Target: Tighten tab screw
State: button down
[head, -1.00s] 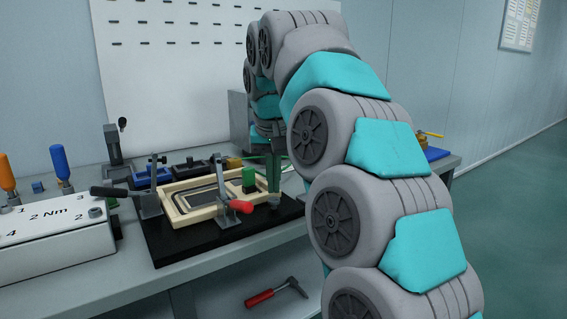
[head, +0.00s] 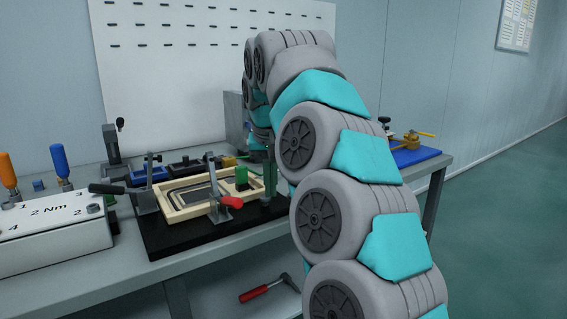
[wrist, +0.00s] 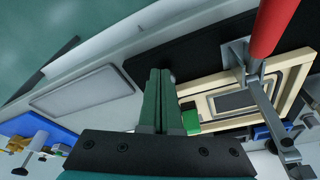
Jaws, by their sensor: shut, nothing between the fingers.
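The panel fixture is a beige frame (head: 170,211) on a black base plate (head: 165,240), with nested dark panels inside; it also shows in the wrist view (wrist: 295,75). A green block (head: 241,178) sits at its right corner, beside my fingers in the wrist view (wrist: 190,121). My gripper (head: 268,196) is by the plate's right end, partly hidden by my arm. In the wrist view its two green fingers (wrist: 161,72) are together with nothing between them. I cannot make out a tab screw. A white box (head: 50,228) marked "2 Nm" is at left, with orange-handled (head: 8,171) and blue-handled (head: 60,160) drivers.
A red-handled clamp (head: 230,202) and a black-handled clamp (head: 108,188) stand at the frame. A blue tray (head: 412,156) with yellow parts is at the bench's right end. A red-handled tool (head: 262,292) lies below. Floor at right is clear.

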jog(key=shift+b+x, duration=0.35)
jog(key=shift+x, duration=0.9)
jog(key=shift+s, duration=0.2)
jog(key=shift+w+a, duration=0.2)
jog(key=shift+w, duration=0.05)
jog(key=shift+s+a+p, duration=0.15)
jog(key=shift+a+p, duration=0.2)
jog(key=shift+a, duration=0.1)
jog(key=shift+a, duration=0.1)
jog(key=shift+a, duration=0.25)
jog(key=shift+a, duration=0.15)
jog(key=shift+s, duration=0.1)
jog(key=shift+s+a, duration=0.1)
jog(key=shift+s, duration=0.1)
